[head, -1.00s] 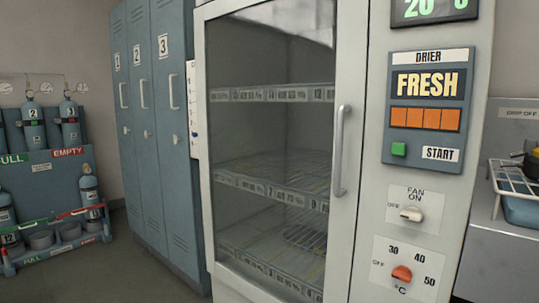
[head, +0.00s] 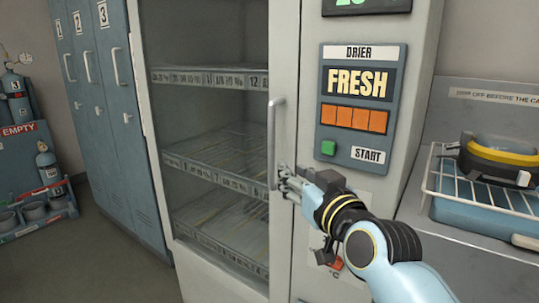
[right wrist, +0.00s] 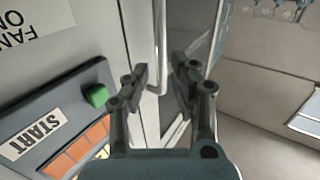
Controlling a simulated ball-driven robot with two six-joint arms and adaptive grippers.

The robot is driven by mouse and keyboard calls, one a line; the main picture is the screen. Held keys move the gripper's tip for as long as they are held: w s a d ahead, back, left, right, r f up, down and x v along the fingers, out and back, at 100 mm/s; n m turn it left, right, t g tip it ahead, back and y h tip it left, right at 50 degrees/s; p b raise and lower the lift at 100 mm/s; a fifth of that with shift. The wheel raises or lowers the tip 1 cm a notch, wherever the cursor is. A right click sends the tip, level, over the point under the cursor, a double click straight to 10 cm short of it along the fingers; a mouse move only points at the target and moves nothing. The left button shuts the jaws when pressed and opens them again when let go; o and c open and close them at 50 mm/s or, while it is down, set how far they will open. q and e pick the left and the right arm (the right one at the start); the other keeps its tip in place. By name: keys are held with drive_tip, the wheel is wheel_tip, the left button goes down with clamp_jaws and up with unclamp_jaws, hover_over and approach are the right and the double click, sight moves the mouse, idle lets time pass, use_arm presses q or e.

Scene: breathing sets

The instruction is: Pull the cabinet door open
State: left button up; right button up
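The drier cabinet's glass door (head: 212,130) has a pale frame and looks shut. Its upright bar handle (head: 272,140) is on the door's right side. My right gripper (head: 283,183) is at the lower part of the handle, reaching in from the right. In the right wrist view, my right gripper (right wrist: 165,78) has its two fingers apart. The handle (right wrist: 160,40) shows between and just beyond them; I cannot tell whether they touch it. My left gripper is not in view.
A wire rack (head: 455,199) with a mask stands at the right. Blue lockers (head: 105,100) stand left of the cabinet. The floor (head: 85,262) at the lower left is clear.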

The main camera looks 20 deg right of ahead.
sight(273, 150)
drive_tip(key=w, duration=0.3)
drive_tip(key=w+r, duration=0.1)
drive_tip(key=w, duration=0.3)
drive_tip(key=w+a, duration=0.1)
drive_tip(key=w, duration=0.3)
drive_tip(key=shift+w+r, duration=0.15)
drive_tip(key=shift+w, duration=0.05)
clamp_jaws()
drive_tip(key=shift+a, duration=0.15)
